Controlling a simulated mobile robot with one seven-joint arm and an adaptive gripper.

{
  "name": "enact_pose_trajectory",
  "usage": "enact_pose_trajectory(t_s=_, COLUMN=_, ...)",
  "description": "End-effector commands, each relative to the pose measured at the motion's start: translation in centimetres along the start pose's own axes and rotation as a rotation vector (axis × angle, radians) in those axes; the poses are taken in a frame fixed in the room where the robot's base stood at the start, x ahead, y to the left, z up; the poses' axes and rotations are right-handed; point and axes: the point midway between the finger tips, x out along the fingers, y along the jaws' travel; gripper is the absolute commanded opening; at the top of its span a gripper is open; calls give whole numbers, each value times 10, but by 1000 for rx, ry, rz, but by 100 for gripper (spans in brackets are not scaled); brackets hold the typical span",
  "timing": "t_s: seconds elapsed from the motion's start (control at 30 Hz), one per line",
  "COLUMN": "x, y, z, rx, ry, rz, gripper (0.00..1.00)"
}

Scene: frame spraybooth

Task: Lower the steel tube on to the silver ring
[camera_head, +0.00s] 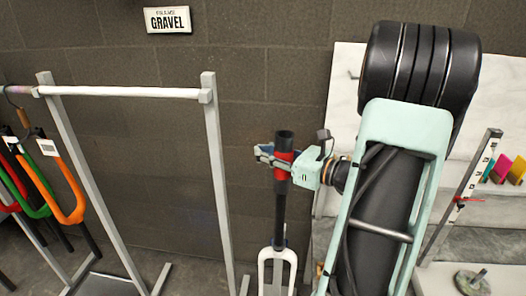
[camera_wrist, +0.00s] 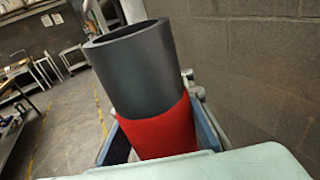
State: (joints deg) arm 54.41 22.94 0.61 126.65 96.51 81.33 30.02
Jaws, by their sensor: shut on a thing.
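The dark grey hollow steel tube (camera_head: 279,214) stands nearly upright in the head view, with a red band around its upper part. Its open top end (camera_wrist: 130,65) and red band (camera_wrist: 165,130) fill the middle of the wrist view. My gripper (camera_head: 275,158) is shut on the tube at the red band, with fingers on either side. The tube's lower end is close to the top of a white fork (camera_head: 265,266); whether they touch is unclear. I cannot make out the silver ring in either view.
A grey rack (camera_head: 217,170) stands left of the tube, with green and orange forks (camera_head: 66,212) hanging further left. A dark block wall is behind. At right are a pale bench, a graduated post (camera_head: 464,190) and a grey disc (camera_head: 471,284) with a rod.

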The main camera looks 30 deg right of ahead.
Motion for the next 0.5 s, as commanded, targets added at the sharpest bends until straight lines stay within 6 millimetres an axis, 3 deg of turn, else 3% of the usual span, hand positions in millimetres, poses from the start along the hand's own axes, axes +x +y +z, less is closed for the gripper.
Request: enact_pose_trajectory(t_s=0.5, x=2, y=0, z=-20, rx=-1, ry=-2, rz=0, gripper=0)
